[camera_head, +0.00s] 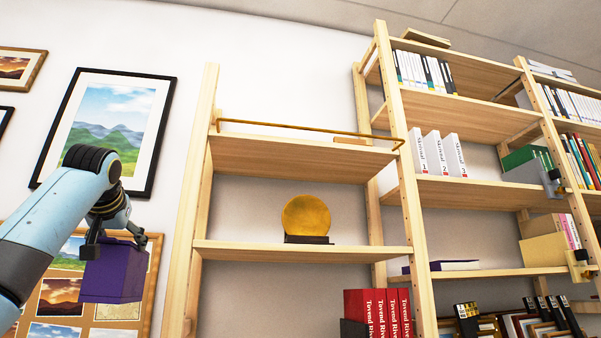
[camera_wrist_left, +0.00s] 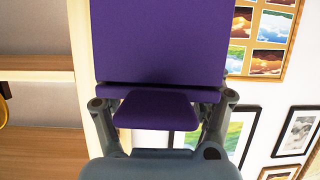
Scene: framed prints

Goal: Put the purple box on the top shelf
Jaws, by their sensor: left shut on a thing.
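My left gripper (camera_head: 105,238) is shut on the purple box (camera_head: 113,273) and holds it in the air at the lower left of the head view. The box is upright, in front of the wall prints and left of the shelf unit, apart from it. In the left wrist view the purple box (camera_wrist_left: 160,45) fills the upper middle between the fingers. The top shelf (camera_head: 300,155) of the nearer wooden unit has a thin brass rail along its front and sits higher than the box. My right gripper is not in view.
A wooden upright (camera_head: 192,210) stands between the box and the shelves. A gold disc (camera_head: 305,216) stands on the shelf below the top one. Red books (camera_head: 376,312) stand lower. A taller bookcase (camera_head: 470,190) is at the right. Framed prints (camera_head: 107,125) hang at the left.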

